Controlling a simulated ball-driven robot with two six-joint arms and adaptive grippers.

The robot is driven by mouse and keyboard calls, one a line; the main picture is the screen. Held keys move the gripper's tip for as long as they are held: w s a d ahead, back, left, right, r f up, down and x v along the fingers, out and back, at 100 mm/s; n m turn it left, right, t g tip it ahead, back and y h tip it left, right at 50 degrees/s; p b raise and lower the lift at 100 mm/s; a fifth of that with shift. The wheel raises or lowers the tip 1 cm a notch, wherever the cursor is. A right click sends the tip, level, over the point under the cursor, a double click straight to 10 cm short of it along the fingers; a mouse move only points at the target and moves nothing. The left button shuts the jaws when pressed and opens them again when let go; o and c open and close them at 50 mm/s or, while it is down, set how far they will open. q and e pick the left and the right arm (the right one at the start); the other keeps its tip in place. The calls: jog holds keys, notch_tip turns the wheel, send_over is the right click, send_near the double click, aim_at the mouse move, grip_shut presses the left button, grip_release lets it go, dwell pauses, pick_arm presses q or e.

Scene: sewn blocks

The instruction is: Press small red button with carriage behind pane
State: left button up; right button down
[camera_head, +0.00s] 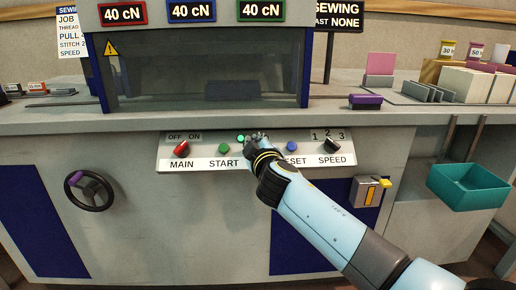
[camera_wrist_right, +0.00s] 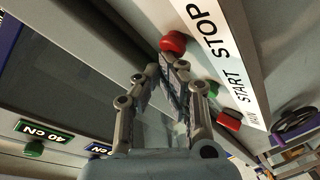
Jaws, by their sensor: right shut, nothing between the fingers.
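The small red button (camera_wrist_right: 173,42), above the word STOP, shows in the wrist view just beyond my right gripper's fingertips. My right gripper (camera_wrist_right: 178,68) is shut and empty; a small gap seems to separate it from the button, but contact is hard to judge. In the head view my right gripper (camera_head: 256,138) is over the control panel (camera_head: 165,150) and hides the red button. The pane (camera_head: 150,75) is a dark, clear window above the panel. Behind it stands a dark block, likely the carriage (camera_head: 232,91), right of the middle. My left gripper is out of view.
The panel also has a red MAIN knob (camera_head: 181,149), a green START button (camera_head: 224,148), a blue RESET button (camera_head: 291,146) and a SPEED knob (camera_head: 332,145). A green lamp (camera_head: 241,138) is beside the gripper. A handwheel (camera_head: 90,191) and teal bin (camera_head: 468,187) flank the front.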

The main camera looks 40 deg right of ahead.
jog(key=shift+w+d+f+b, duration=0.1)
jog(key=shift+w+f+b, duration=0.05)
jog(key=shift+f+b, duration=0.15)
jog(key=shift+r, duration=0.15)
dwell(0.5)
jog(key=shift+s+a+r+p, duration=0.3)
jog(key=shift+s+r+p, duration=0.25)
jog(key=shift+p, duration=0.1)
jog(key=s+r+p, duration=0.1)
jog(key=a+r+p, duration=0.1)
jog(key=s+r+p, duration=0.1)
jog(key=r, duration=0.1)
jog(key=shift+s+a, duration=0.3)
jog(key=shift+a, duration=0.05)
jog(key=shift+f, duration=0.1)
dwell(0.5)
